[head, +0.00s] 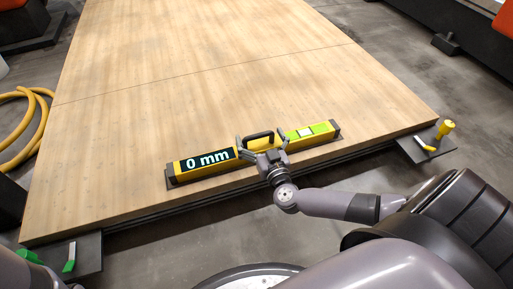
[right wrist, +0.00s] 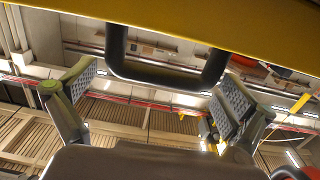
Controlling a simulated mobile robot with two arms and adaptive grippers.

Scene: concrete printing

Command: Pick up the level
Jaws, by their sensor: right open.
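The level (head: 207,160) is a long yellow bar with a black "0 mm" display, a bright green vial section and a black handle (head: 258,135). It lies near the front edge of the wooden panel (head: 190,80). My right gripper (head: 263,146) is at the middle of the level, on its near side. In the right wrist view, the gripper (right wrist: 158,92) is open, with its two pads apart. The handle (right wrist: 165,74) shows between and beyond the pads, and the level's yellow body (right wrist: 200,22) crosses the top. My left gripper is out of view.
A yellow hose (head: 35,125) lies on the floor at the left. A dark plate with green parts (head: 70,257) is at the panel's front left corner, and one with a yellow knob (head: 446,127) at the right corner. The panel behind the level is clear.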

